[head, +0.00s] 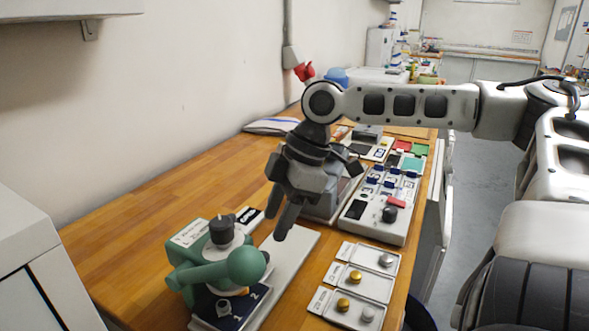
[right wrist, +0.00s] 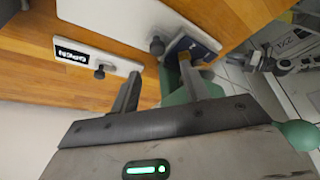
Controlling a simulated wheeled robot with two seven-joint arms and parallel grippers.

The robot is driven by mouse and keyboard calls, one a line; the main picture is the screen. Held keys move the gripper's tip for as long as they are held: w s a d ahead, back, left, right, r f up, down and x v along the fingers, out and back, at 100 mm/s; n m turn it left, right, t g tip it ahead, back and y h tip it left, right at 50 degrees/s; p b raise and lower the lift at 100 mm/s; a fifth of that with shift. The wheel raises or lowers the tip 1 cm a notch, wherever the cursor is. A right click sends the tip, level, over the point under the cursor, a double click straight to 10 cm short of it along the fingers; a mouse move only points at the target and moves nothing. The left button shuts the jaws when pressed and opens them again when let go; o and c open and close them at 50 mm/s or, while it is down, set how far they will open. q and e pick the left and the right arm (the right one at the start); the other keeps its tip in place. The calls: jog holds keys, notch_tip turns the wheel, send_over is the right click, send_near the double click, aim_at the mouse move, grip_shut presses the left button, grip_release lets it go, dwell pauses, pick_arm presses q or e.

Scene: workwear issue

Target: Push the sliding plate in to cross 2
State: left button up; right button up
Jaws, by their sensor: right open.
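A green hand press (head: 205,262) stands near the table's front left, with a grey-black knob on top and a round green ball at its front. A dark blue sliding plate (head: 238,313) marked 1 and 2 lies low at its front; the press hides part of it. The plate also shows in the right wrist view (right wrist: 184,45), with a dark knob beside it. My right gripper (head: 281,210) is open and empty, pointing down above the white board, behind and right of the press. Its two fingers show in the right wrist view (right wrist: 158,88). My left gripper is not in view.
A long white board (head: 297,250) lies beside the press. Several small trays with round buttons (head: 365,285) lie to the right. Bare wood (head: 140,230) is free at the left.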

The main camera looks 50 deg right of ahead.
aim_at(265, 255)
jog(key=v, duration=0.8)
jog(key=shift+r+p, duration=0.2)
jog(key=shift+p, duration=0.1)
jog(key=b+x, duration=0.2)
jog(key=x, duration=1.4)
jog(key=shift+d, duration=0.2)
